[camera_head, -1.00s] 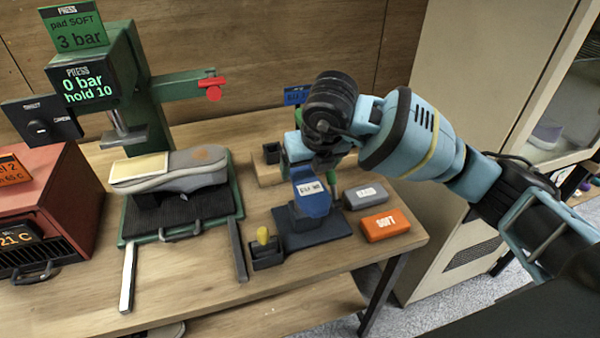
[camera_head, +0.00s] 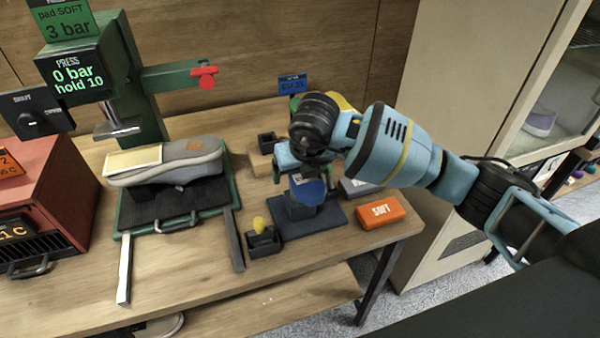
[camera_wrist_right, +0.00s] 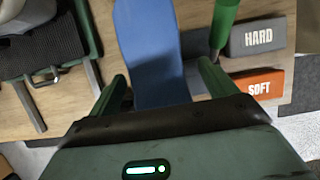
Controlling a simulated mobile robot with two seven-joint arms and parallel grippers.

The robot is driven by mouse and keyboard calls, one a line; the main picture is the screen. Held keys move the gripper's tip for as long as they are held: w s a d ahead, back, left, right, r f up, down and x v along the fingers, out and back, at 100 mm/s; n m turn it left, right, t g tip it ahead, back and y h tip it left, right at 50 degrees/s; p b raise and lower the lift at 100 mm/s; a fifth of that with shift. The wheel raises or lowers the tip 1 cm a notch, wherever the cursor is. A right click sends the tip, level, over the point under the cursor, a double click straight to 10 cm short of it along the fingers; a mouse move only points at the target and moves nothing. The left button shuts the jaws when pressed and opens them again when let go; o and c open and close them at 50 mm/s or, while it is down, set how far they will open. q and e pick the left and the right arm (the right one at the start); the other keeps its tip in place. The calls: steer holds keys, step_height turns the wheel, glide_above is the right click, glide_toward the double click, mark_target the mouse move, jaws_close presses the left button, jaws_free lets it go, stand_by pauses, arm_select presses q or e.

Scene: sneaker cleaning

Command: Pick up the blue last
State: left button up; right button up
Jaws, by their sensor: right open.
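The blue last (camera_head: 309,194) stands on a dark stand (camera_head: 330,216) on the bench, its upper part hidden by my right gripper. My right gripper (camera_head: 302,177) is directly over it, pointing down. In the right wrist view the blue last (camera_wrist_right: 150,45) lies between the two green fingers of the open gripper (camera_wrist_right: 165,80), with a gap showing on each side. I cannot tell how deep the last sits between the fingers. My left gripper is in neither view.
An orange SOFT block (camera_head: 380,211) and a grey HARD block (camera_wrist_right: 257,36) lie to the right. A small dark holder with a yellow knob (camera_head: 264,243) stands at the front left. A grey sneaker (camera_head: 185,163) sits under the green press (camera_head: 145,95). A tall cabinet (camera_head: 440,80) stands right.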

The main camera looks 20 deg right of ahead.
steer(key=shift+w+f, duration=0.1)
steer(key=shift+f, duration=0.3)
steer(key=shift+r, duration=0.1)
steer(key=c, duration=1)
steer(key=shift+r, duration=0.1)
step_height(320, 180, up, 10)
steer(key=shift+f, duration=0.1)
